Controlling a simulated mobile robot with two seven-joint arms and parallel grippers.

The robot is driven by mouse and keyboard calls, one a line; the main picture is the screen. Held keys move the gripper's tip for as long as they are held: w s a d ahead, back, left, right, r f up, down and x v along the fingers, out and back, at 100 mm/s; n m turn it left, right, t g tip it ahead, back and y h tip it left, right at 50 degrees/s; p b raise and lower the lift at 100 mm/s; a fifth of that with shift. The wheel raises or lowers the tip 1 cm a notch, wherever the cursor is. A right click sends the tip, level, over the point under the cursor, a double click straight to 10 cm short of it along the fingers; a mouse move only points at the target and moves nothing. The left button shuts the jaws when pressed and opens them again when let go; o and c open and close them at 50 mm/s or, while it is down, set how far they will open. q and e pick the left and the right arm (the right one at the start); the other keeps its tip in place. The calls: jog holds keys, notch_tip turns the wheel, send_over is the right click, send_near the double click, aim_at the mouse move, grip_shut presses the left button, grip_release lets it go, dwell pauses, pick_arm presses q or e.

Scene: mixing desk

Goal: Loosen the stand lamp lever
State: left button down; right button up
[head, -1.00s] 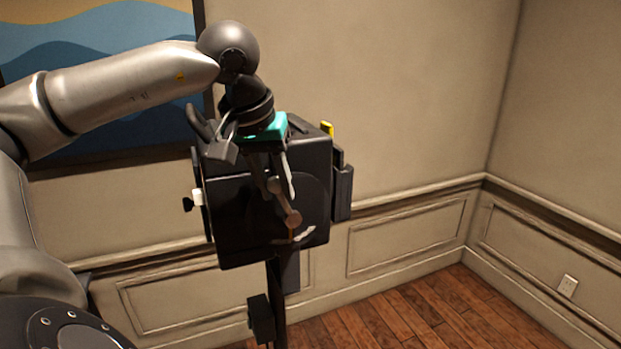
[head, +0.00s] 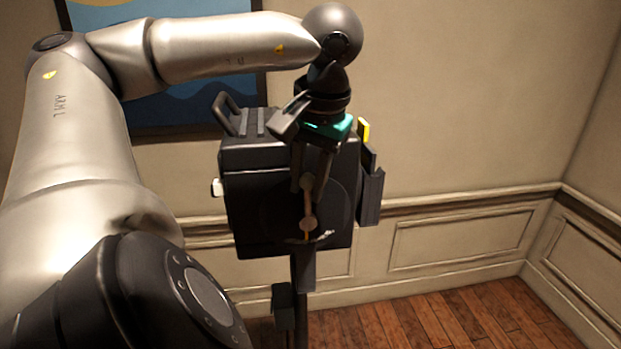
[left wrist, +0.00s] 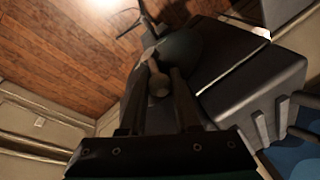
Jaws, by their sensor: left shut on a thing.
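The stand lamp has a black boxy head (head: 262,205) on a dark upright pole (head: 300,322), in the middle of the head view. My left gripper (head: 308,210) reaches down in front of the lamp head, with its fingers pointing down. It is shut on the lever, a small brownish piece (head: 308,229) low on the lamp's near face. In the left wrist view a rounded brown knob (left wrist: 158,83) of the lever sits between the fingers, close to the dark lamp head (left wrist: 245,90). The fingers hide part of the lever. My right gripper is not in view.
A black clamp-like part (head: 283,306) sits on the pole below the head. Black flaps (head: 371,193) stick out at the lamp's right side. Behind are a panelled wall (head: 470,130) and a framed picture (head: 190,100). The wooden floor (head: 430,325) at lower right is clear.

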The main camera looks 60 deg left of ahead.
pick_arm(q)
jog(key=shift+f, duration=0.1)
jog(key=c, duration=0.6)
grip_release()
jog(key=p+v, duration=0.1)
jog(key=v, duration=1.4)
jog(key=shift+d+p, duration=0.1)
jog(key=shift+p, duration=0.25)
